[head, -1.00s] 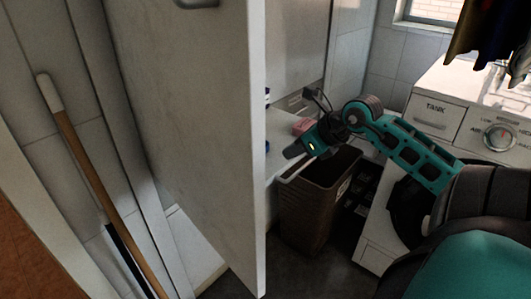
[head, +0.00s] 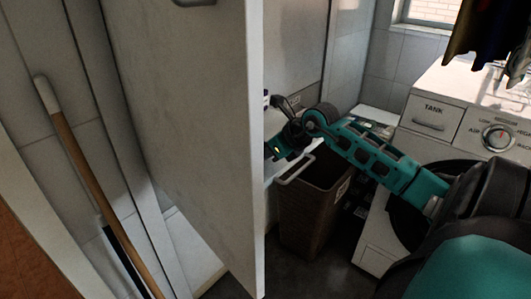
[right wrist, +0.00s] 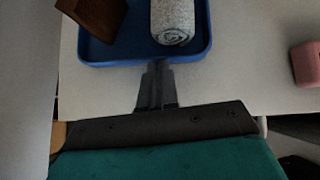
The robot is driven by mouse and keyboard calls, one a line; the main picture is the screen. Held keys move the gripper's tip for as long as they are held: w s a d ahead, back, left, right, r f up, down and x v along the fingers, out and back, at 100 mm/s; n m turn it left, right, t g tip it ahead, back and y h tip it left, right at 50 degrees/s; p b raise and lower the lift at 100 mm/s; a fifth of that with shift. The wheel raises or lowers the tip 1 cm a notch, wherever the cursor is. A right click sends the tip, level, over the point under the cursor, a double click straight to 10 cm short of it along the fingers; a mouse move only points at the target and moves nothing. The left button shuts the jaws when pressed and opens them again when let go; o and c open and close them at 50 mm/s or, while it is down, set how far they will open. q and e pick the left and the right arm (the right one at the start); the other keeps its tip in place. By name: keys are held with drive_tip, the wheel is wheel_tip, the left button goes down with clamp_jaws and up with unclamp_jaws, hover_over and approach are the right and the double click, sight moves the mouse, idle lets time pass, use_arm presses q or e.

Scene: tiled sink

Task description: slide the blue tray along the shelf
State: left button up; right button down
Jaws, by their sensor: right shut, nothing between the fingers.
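The blue tray (right wrist: 128,54) lies on the pale shelf (right wrist: 225,95) at the top of the right wrist view. It holds a brown block (right wrist: 103,15) at left and a rolled grey-white towel (right wrist: 173,22) at right. My right gripper (right wrist: 157,68) is shut and empty, its fingertips at the tray's near edge; I cannot tell whether they touch it. In the head view my right gripper (head: 279,148) is at the shelf, partly hidden behind the open door, which also hides most or all of the tray. My left gripper is not in view.
A pink object (right wrist: 306,64) sits on the shelf to the right of the tray. The white door (head: 205,130) stands open left of my right gripper. A brown basket (head: 308,215) stands below, and a white washing machine (head: 460,105) is at right.

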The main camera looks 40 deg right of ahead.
drive_tip(key=shift+w, duration=0.1)
drive_tip(key=shift+w+a, duration=0.1)
drive_tip(key=shift+w, duration=0.2)
drive_tip(key=w, duration=0.1)
drive_tip(key=w+b, duration=0.1)
drive_tip(key=w, duration=0.1)
drive_tip(key=w+a+b, duration=0.1)
drive_tip(key=w, duration=0.1)
drive_tip(key=shift+w, duration=0.1)
drive_tip(key=shift+w+a, duration=0.1)
drive_tip(key=shift+w, duration=0.7)
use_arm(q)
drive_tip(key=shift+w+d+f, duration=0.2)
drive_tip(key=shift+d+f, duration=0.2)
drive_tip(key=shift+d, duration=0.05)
use_arm(e)
drive_tip(key=shift+s+f, duration=0.1)
